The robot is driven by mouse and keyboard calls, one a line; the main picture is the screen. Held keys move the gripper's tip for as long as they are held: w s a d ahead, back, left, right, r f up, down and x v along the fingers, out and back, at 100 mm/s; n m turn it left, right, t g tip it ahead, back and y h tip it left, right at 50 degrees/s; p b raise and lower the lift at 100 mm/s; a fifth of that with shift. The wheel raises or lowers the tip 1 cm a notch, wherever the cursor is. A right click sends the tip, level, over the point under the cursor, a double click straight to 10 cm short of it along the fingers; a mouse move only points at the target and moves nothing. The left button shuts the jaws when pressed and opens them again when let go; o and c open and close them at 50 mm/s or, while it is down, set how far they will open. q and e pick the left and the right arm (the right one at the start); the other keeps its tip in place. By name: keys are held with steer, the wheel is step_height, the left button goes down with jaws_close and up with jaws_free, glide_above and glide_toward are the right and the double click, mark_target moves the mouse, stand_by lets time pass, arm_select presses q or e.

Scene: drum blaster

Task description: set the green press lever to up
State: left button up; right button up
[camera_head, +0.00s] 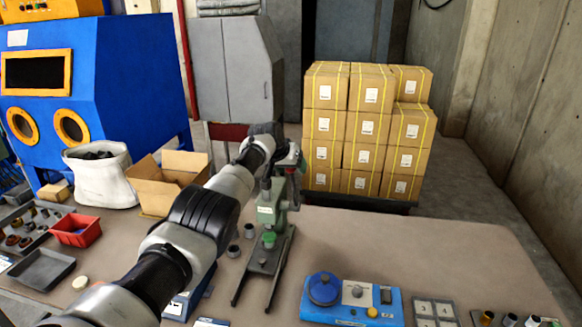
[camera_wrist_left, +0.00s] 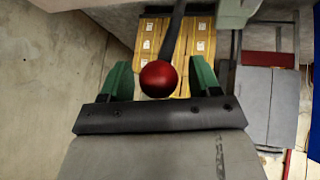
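The green press (camera_head: 272,207) stands on the table on a dark base, behind my left arm. Its lever shows in the left wrist view as a dark bar (camera_wrist_left: 173,35) ending in a red ball knob (camera_wrist_left: 158,79). In the head view my arm and gripper cover most of the lever, so its angle is hard to tell. My left gripper (camera_head: 290,157) is at the upper part of the press. In the left wrist view its two green fingers are open (camera_wrist_left: 160,82), with the knob between them and a gap on each side. My right gripper is not in view.
A blue device (camera_head: 350,304) with a round knob sits right of the press base. Small dark cups (camera_head: 234,250) stand left of it. An open cardboard box (camera_head: 165,185) and white sack (camera_head: 100,175) are further left. Stacked cartons (camera_head: 365,130) stand behind the table.

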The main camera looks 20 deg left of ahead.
arm_select(q)
steer(key=shift+s, duration=0.1)
steer(key=shift+v, duration=1.35)
steer(key=b+v, duration=0.2)
steer(key=v, duration=0.6)
